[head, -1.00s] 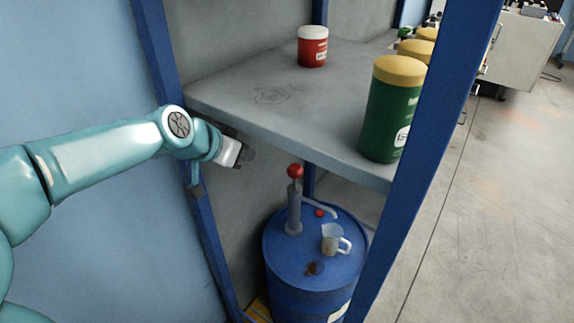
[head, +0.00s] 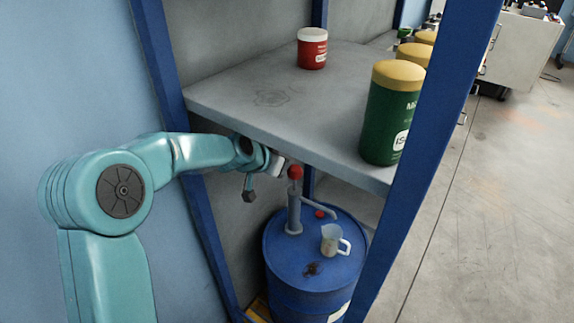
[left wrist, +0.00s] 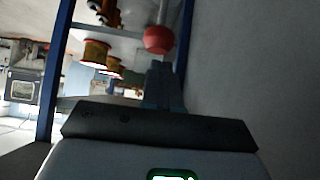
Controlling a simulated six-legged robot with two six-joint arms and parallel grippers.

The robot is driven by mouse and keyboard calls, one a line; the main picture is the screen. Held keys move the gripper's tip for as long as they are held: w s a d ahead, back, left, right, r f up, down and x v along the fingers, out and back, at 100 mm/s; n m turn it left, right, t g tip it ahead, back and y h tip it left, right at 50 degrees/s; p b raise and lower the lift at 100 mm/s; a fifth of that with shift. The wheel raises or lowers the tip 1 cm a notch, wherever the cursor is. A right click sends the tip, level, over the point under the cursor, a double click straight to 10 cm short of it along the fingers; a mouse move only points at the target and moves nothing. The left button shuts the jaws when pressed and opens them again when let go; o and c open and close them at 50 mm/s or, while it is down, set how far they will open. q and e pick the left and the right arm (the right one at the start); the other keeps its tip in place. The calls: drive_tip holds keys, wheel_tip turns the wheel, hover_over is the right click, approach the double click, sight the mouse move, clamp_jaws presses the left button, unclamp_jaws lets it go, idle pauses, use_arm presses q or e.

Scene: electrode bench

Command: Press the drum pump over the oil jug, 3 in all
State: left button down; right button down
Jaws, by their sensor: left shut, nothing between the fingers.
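The drum pump (head: 294,212) stands upright on top of the blue drum (head: 275,247), with a red ball knob (head: 295,172) on its rod. The knob also shows in the left wrist view (left wrist: 158,40), just beyond my fingertips. The clear oil jug (head: 330,240) stands on the drum lid to the right of the pump, near its pale curved spout (head: 325,208). My left gripper (head: 284,169) is shut and empty, close to the left of the knob, under the shelf edge. Its closed fingers show in the left wrist view (left wrist: 163,86). My right gripper is out of view.
A grey shelf (head: 230,95) lies just above my left gripper, bearing a red tub (head: 312,50) and a green canister (head: 388,120) with a yellow lid. Blue rack posts (head: 165,60) stand left and right (head: 430,130). A dark stain marks the drum lid.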

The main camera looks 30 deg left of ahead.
sight(294, 167)
use_arm(q)
drive_tip(key=shift+x, duration=1.7)
wheel_tip(294, 167, down, 5)
drive_tip(key=b, duration=0.6)
drive_tip(key=shift+s+d+f, duration=0.1)
drive_tip(key=shift+f, duration=0.05)
drive_tip(key=v, duration=1.6)
drive_tip(key=shift+s+r, duration=0.2)
